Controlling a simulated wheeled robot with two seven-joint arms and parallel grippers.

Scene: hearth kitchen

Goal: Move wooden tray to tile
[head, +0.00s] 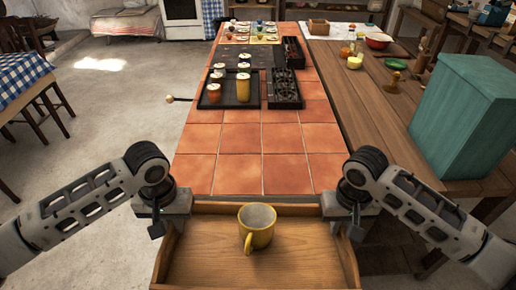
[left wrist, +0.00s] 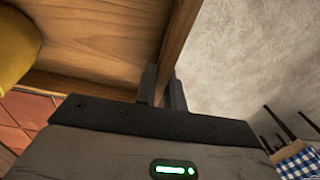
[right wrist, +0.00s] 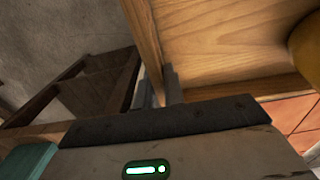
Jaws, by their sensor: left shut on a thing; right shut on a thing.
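The wooden tray (head: 290,262) is at the bottom middle of the head view, in front of the near edge of the tiled counter. A yellow mug (head: 257,228) stands upright on it. My left gripper (head: 160,222) is shut on the tray's left side wall; the left wrist view shows its fingers (left wrist: 161,88) on both sides of that wall. My right gripper (head: 350,222) is shut on the right side wall, and its fingers (right wrist: 160,88) also show in the right wrist view. The orange tile (head: 240,150) of the counter lies just beyond the tray, and its near part is bare.
A dark tray (head: 213,103) with several jars stands farther back on the tile, beside a black rack (head: 285,92). A wooden table (head: 380,115) with a teal box (head: 465,115) is on the right. A blue checked table (head: 20,80) is at the left.

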